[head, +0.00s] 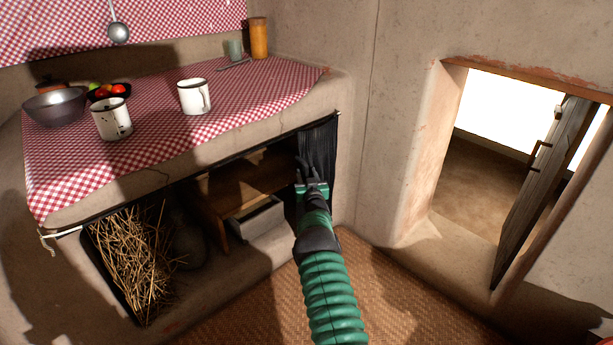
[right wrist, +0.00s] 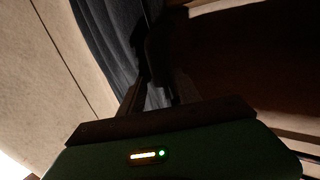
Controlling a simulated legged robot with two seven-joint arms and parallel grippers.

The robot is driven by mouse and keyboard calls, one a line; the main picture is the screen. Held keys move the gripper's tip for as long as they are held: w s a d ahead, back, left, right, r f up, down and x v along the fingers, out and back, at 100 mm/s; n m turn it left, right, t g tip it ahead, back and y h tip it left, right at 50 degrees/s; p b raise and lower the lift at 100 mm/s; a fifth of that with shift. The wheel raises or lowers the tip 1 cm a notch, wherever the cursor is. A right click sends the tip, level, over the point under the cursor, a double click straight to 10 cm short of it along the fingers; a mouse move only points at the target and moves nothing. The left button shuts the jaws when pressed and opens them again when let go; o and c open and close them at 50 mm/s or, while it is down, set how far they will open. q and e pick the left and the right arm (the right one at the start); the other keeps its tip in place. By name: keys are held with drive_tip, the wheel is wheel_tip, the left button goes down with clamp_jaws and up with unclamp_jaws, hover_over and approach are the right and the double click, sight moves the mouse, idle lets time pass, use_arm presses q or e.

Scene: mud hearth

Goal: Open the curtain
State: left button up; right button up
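A dark curtain (head: 319,150) hangs bunched in folds at the right end of the opening under the counter. It hangs from a thin rod along the counter's front edge, and the rest of the opening is uncovered. My right gripper (head: 304,168) is at the curtain's left edge. In the right wrist view the dark blue-grey curtain (right wrist: 106,42) lies just beyond and left of the dark fingers (right wrist: 152,75). Shadow hides whether the fingers grip the cloth. My left gripper is not in view.
Inside the opening are straw (head: 135,265) and a wooden stool or small table (head: 232,195), with a grey box (head: 257,220) near it. Mugs (head: 194,96), a bowl (head: 55,106) and an orange cylinder (head: 259,38) stand on the checked counter. A wooden door (head: 545,185) stands open at right.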

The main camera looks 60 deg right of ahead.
drive_tip(key=shift+r, duration=0.1)
drive_tip(key=shift+s+a+r+p, duration=0.1)
drive_tip(key=shift+s+a+p, duration=0.05)
drive_tip(key=shift+a+p, duration=0.2)
drive_tip(key=p+v, duration=0.7)
drive_tip(key=v, duration=0.9)
drive_tip(key=shift+f, duration=0.25)
